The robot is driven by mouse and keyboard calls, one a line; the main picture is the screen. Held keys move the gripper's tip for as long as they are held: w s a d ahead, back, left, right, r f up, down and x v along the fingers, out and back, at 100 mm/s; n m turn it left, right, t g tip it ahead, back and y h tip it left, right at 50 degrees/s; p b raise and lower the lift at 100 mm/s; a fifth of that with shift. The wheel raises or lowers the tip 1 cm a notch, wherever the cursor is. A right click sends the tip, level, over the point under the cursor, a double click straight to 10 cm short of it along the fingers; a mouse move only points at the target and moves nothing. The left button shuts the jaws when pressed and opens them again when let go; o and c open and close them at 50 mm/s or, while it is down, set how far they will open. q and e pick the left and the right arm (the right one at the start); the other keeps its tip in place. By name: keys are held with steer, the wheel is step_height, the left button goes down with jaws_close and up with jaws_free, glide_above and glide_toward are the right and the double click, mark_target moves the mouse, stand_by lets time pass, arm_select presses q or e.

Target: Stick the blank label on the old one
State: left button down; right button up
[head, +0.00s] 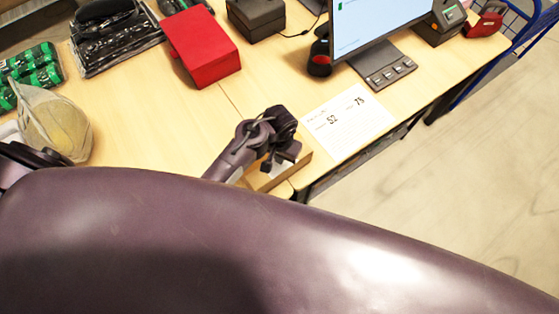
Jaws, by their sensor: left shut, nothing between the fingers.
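My left gripper (284,152) is dark, shut and empty. It is over the front edge of the wooden table, just above or against a small tan box (293,170) that it partly hides. A white sheet (345,120) with printed text and large characters lies flat on the table to the right of the gripper. I cannot tell a blank label or an old label apart from here; the top of the tan box is mostly covered. My right gripper is not in view.
My large purple arm link hides the foreground. A red box (203,46), a black box (256,16), a monitor (372,22), a keypad (383,66), a bagged yellowish item (55,125) and green packs (36,70) stand around. The table middle (150,110) is clear.

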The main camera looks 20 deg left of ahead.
arm_select(q)
steer(key=shift+f, duration=0.4)
steer(key=shift+s+f+p, duration=0.1)
steer(key=shift+f+p, duration=0.1)
steer(key=shift+p, duration=0.3)
stand_by(2.1)
steer(key=shift+r, duration=0.1)
step_height(320, 180, up, 8)
stand_by(0.6)
stand_by(0.8)
